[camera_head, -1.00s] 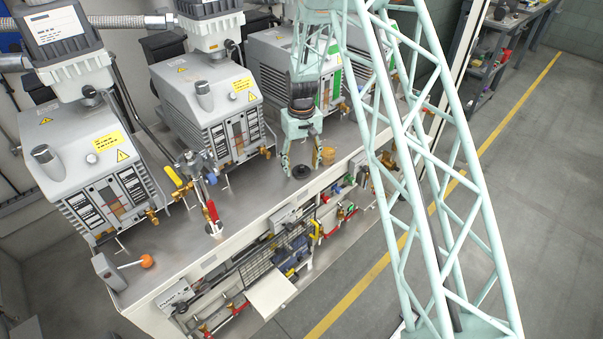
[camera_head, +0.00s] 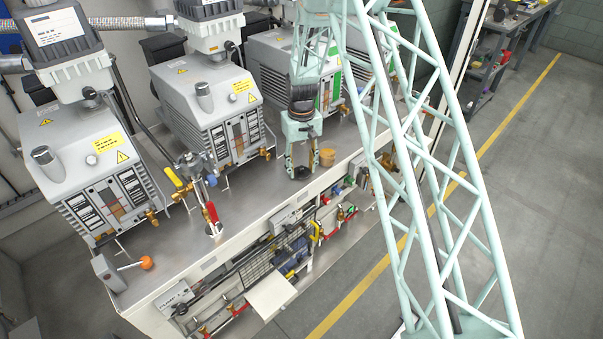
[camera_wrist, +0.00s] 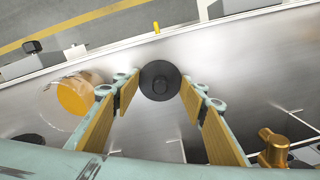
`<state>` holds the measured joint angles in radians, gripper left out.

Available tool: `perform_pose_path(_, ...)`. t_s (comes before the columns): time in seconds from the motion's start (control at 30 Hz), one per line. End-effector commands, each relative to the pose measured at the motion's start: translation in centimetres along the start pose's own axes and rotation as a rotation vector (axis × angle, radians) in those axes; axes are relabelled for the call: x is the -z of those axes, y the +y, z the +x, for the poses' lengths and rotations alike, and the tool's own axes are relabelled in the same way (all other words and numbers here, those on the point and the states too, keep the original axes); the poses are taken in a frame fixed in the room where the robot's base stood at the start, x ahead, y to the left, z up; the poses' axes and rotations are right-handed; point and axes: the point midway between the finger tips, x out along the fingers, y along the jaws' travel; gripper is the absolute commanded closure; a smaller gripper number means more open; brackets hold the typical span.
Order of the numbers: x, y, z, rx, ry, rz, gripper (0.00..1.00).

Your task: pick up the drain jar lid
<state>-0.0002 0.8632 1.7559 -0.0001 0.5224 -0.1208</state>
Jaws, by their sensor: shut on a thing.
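I cannot tell any gap between lid and worktop. The drain jar (camera_head: 327,157), with amber contents, stands just right of the gripper; it is at the left in the wrist view (camera_wrist: 76,96).
Grey vacuum pumps (camera_head: 205,100) line the back of the steel worktop (camera_head: 250,195). A brass fitting (camera_wrist: 273,148) is at lower right in the wrist view. Red- and yellow-handled valves (camera_head: 212,215) stand to the left. The front edge is close to the lid.

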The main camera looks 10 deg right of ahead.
Motion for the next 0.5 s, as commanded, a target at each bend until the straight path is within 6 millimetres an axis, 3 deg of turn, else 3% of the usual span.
perform_pose_path(0.5,0.0,0.0,-1.0,0.000,0.001,0.000,0.70)
